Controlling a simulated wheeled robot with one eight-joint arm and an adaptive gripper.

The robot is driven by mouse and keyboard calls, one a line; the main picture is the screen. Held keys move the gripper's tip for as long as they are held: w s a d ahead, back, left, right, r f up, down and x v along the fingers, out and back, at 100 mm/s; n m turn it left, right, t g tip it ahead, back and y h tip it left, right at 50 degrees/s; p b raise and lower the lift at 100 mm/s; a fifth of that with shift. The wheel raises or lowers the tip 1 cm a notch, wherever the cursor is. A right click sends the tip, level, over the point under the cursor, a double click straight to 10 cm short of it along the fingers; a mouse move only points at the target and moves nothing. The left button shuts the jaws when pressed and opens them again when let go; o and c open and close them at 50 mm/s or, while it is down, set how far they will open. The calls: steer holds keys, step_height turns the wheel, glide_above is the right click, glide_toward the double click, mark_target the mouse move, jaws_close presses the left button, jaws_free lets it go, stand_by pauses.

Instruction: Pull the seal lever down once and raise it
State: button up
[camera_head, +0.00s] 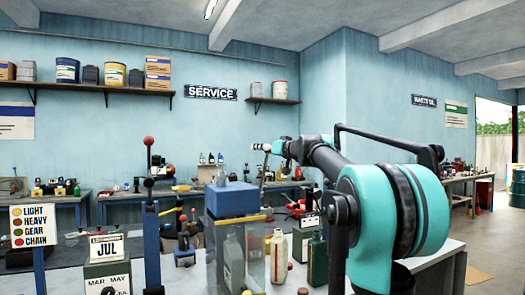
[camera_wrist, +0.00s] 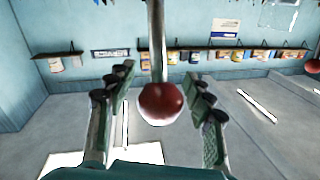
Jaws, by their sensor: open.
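A red ball knob (camera_wrist: 160,102) on a thin metal rod (camera_wrist: 157,40) shows in the wrist view, which looks upside down. My gripper (camera_wrist: 159,76) is open, with one finger on each side of the knob and a gap on both sides. In the head view this knob (camera_head: 267,147) sits at the far end of my arm, beside my gripper (camera_head: 274,148), small and partly hidden. A second red-topped lever (camera_head: 149,160) stands upright on a blue post (camera_head: 152,245) to the left. No label shows which one is the seal lever.
A clear case with a blue block (camera_head: 235,199) on top stands front centre, a bottle inside. A cream bottle (camera_head: 279,257) and a green bottle (camera_head: 317,258) stand right of it. Cluttered benches line the back wall.

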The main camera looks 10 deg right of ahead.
steer(key=shift+w+a, duration=0.2)
steer(key=shift+w, duration=0.1)
steer(key=shift+c, duration=0.3)
jaws_close()
